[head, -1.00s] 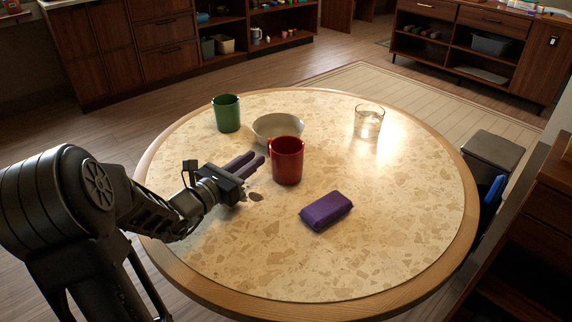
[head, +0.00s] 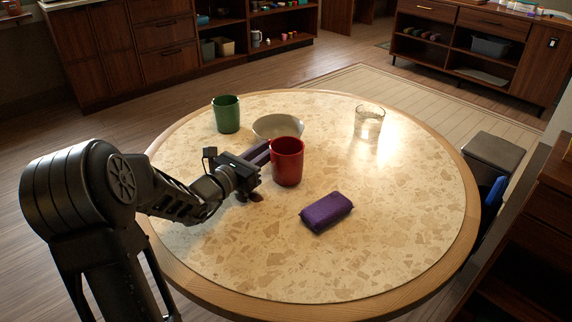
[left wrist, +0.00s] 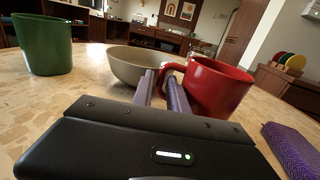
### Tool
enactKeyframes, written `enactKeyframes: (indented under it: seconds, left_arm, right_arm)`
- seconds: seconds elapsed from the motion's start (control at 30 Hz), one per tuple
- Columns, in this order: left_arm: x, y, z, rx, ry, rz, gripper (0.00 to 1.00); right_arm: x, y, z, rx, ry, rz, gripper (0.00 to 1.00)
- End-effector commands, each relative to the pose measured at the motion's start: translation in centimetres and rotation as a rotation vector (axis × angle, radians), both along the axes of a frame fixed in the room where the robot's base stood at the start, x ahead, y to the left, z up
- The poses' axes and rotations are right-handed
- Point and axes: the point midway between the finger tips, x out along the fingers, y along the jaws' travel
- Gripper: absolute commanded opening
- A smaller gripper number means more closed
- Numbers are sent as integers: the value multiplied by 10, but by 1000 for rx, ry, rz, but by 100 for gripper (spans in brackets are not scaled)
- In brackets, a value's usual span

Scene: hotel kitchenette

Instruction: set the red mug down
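The red mug (head: 288,162) stands upright on the round table (head: 330,265), near its middle. In the left wrist view the red mug (left wrist: 218,88) shows its handle turned toward my fingers. My left gripper (head: 262,152) is just left of the mug, with its fingers pointing at the handle side. In the wrist view, the fingers (left wrist: 163,88) stand apart with the handle at their tips. Whether they touch the handle is hidden. My right gripper is not in view.
A grey bowl (head: 278,127) stands close behind the mug, and a green mug (head: 227,114) is at the back left. A glass (head: 368,122) is at the back right. A purple packet (head: 326,210) lies front right. The front of the table is clear.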

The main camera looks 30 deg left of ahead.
Motion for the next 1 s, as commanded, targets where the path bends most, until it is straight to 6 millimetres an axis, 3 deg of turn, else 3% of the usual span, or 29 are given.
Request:
enactKeyframes:
  seconds: [0.4,0.63,1.0]
  left_arm:
    - [0,0,0,0,0,0,19]
    - [0,0,0,0,0,0,0]
    - [0,0,0,0,0,0,0]
  right_arm:
    - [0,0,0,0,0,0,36]
    - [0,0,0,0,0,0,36]
    - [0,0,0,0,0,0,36]
